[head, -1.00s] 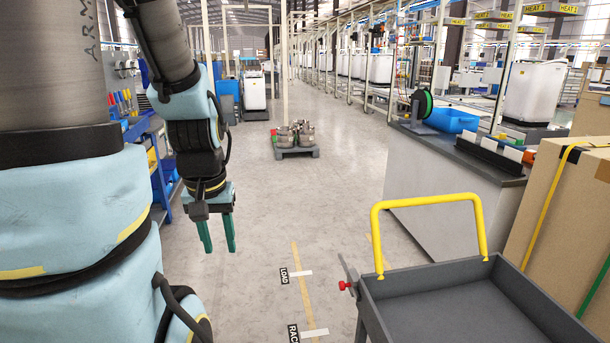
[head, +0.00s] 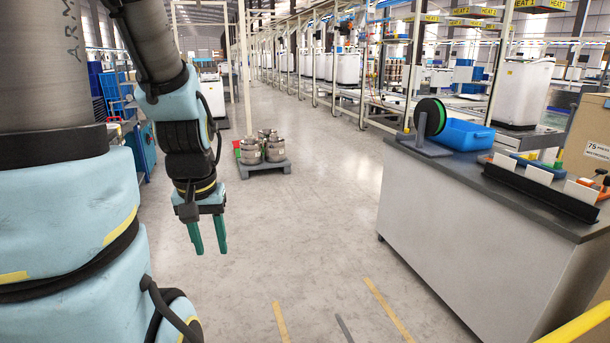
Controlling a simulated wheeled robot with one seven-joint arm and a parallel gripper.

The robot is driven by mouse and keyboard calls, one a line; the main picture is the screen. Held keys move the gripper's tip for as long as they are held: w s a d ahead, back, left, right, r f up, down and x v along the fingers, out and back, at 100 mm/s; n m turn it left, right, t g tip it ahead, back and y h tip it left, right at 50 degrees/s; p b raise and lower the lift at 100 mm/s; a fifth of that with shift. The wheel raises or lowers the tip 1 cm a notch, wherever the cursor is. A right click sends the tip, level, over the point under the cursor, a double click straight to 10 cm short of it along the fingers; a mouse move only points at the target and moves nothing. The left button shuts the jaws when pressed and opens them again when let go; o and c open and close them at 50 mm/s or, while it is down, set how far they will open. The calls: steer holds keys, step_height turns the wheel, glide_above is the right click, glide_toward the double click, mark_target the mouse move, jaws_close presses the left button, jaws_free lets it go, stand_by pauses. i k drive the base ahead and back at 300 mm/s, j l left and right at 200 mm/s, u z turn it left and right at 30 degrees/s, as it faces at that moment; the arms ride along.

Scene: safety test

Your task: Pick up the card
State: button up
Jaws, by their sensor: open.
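My gripper (head: 210,250) hangs in the open air over the aisle floor at left, its green fingers apart and empty. Several white card-like pieces (head: 539,174) stand in a row along a black holder (head: 545,195) on the dark counter (head: 480,178) at right. I cannot tell which of these, if any, is the card. The gripper is far to the left of the counter and touches nothing.
A green-rimmed spool (head: 431,117) and a blue bin (head: 466,133) stand on the counter. A low pallet with metal parts (head: 264,168) is on the floor ahead. A yellow rail (head: 580,325) shows at bottom right. The floor between is clear.

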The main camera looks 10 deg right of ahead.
mark_target(509, 164)
steer(key=i+l+z, duration=0.1)
steer(key=i+z, duration=0.3)
steer(key=i, duration=0.2)
steer(key=i+j+z, duration=0.1)
steer(key=i+z, duration=0.3)
steer(key=i, duration=0.15)
steer(key=i+j+z, duration=0.25)
steer(key=i+z, duration=0.15)
steer(key=i, duration=0.2)
steer(key=i+l+z, duration=0.1)
steer(key=i+z, duration=0.25)
steer(key=i, duration=0.15)
steer(key=i+z, duration=0.35)
steer(key=i, duration=0.15)
steer(key=i+l+u, duration=0.25)
steer(key=i, duration=0.3)
steer(key=i+l+u, duration=0.3)
steer(key=i, duration=0.25)
